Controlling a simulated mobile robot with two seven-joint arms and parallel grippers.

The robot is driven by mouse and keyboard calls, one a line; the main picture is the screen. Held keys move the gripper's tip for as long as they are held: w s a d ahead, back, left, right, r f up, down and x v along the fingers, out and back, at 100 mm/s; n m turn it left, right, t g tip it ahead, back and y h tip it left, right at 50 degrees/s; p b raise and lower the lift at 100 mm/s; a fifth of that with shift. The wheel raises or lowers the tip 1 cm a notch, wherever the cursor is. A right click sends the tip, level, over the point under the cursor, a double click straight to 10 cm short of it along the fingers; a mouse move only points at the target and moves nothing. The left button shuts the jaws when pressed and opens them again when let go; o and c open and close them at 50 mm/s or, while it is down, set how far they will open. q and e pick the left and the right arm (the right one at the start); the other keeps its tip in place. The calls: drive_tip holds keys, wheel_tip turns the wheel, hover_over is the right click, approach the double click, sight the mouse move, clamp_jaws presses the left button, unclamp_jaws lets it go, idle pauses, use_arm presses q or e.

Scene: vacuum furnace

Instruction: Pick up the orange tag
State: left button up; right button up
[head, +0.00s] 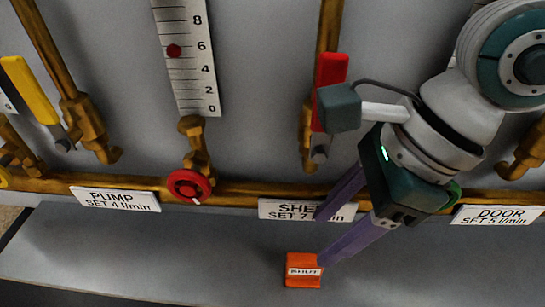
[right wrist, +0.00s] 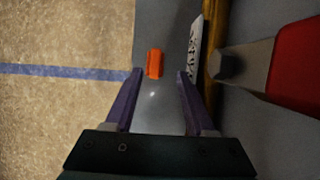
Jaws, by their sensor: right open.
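The orange tag (head: 303,281) lies on the grey ledge below the pipe, with a white printed label on its face; the text is too small to read surely. My right gripper (head: 323,237) reaches down from the upper right, with its purple fingers apart. One fingertip appears beside the tag's upper right corner. In the right wrist view the tag (right wrist: 154,64) shows just beyond the fingertips (right wrist: 160,74), nearer the left finger. Nothing is between the fingers. I cannot tell whether a finger touches the tag. My left gripper is not in view.
The grey ledge (head: 130,255) is otherwise clear. Behind it runs a brass pipe (head: 240,190) with PUMP (head: 115,199), partly covered SHE... (head: 290,209) and DOOR (head: 497,216) signs. A red knob (head: 188,186), a yellow lever (head: 28,90) and a red lever (head: 330,75) stick out.

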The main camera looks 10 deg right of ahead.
sight(309, 258)
drive_tip(key=shift+s+a+f, duration=0.1)
drive_tip(key=shift+a+f, duration=0.1)
drive_tip(key=shift+f, duration=0.35)
drive_tip(key=shift+s+a+f, duration=0.1)
drive_tip(key=shift+a+f, duration=0.1)
drive_tip(key=shift+f, duration=0.3)
drive_tip(key=b+x, duration=0.1)
drive_tip(key=x, duration=0.4)
drive_tip(key=shift+s+f, duration=0.1)
drive_tip(key=shift+f, duration=0.05)
drive_tip(key=shift+d, duration=0.1)
drive_tip(key=shift+c, duration=0.2)
clamp_jaws()
